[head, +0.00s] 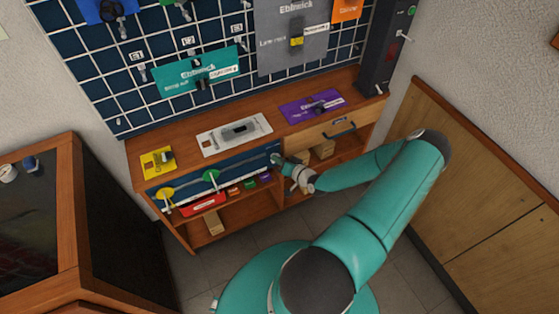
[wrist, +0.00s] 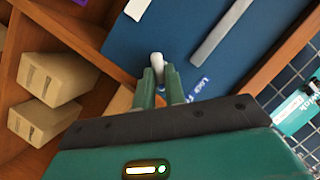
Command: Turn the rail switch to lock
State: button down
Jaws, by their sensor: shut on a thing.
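The dark blue front panel (head: 235,174) of the bench carries a row of levers on coloured discs. My gripper (head: 279,161) is at the panel's right end, left of the drawer. In the wrist view my gripper (wrist: 160,87) is shut on a pale rounded lever (wrist: 157,60), whose tip shows just beyond the fingers. A blue label (wrist: 200,86) with white writing, seemingly starting with "Lock", sits right beside the fingers. I take this lever to be the rail switch. The fingers hide its lower part, so its exact setting cannot be told.
A green-disc lever (head: 210,176) and a yellow-disc lever (head: 166,193) are further left on the panel. A drawer with a dark handle (head: 340,130) is to the right. Cardboard boxes (wrist: 50,80) lie on the shelf below. A dark cabinet (head: 110,220) stands at left.

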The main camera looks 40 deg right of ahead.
jog(key=shift+w+a+n+g+h, duration=0.1)
jog(key=shift+a+n+g+h, duration=0.2)
jog(key=shift+n+h, duration=1.35)
jog(key=shift+a+n+g+h, duration=0.15)
jog(key=shift+n+g+h, duration=0.55)
jog(key=shift+n, duration=1.6)
jog(key=shift+w+a+n+g+h, duration=0.1)
jog(key=shift+a+n+h, duration=0.15)
jog(key=shift+n+h, duration=1.5)
jog(key=shift+n, duration=0.3)
jog(key=c, duration=1.5)
grip_release()
jog(key=shift+o, duration=0.2)
jog(key=v, duration=1.4)
jog(key=shift+d, duration=0.2)
